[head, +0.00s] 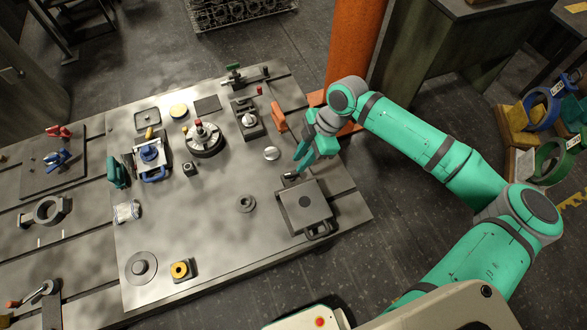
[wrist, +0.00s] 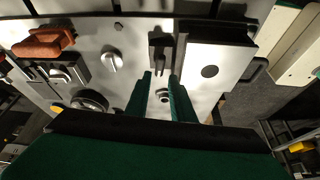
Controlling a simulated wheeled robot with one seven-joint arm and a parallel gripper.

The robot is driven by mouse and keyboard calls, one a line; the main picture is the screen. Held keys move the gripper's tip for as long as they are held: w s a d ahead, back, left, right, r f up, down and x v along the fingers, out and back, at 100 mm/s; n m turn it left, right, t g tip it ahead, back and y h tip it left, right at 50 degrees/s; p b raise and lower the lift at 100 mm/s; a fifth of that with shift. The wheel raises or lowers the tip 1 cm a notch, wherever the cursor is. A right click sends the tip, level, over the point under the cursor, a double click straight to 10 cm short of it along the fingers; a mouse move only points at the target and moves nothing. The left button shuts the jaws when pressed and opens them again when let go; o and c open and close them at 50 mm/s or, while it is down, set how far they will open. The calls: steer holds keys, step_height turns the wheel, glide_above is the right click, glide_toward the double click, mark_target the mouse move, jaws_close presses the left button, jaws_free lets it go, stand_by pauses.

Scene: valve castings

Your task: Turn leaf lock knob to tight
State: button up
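The square grey plate with a dark round spot, which looks like the leaf, lies on the bench near its right end (head: 318,208). It also shows at right in the wrist view (wrist: 228,55). A small dark fitting with a slot (head: 290,177), likely the leaf lock knob, sits at the plate's edge; in the wrist view it is just beyond my fingertips (wrist: 158,48). My gripper (head: 299,165) is close to this fitting, above the bench. Its two green fingers (wrist: 161,76) are apart with nothing held between them. I cannot tell the knob's setting.
An orange handle (head: 279,117) and a silver round knob (head: 271,153) stand close by. A round fixture with coloured knobs (head: 204,140) is further left. The bench's front middle is mostly clear.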

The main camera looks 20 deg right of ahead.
mark_target(292, 173)
steer(key=shift+x, duration=3.05)
jaws_close()
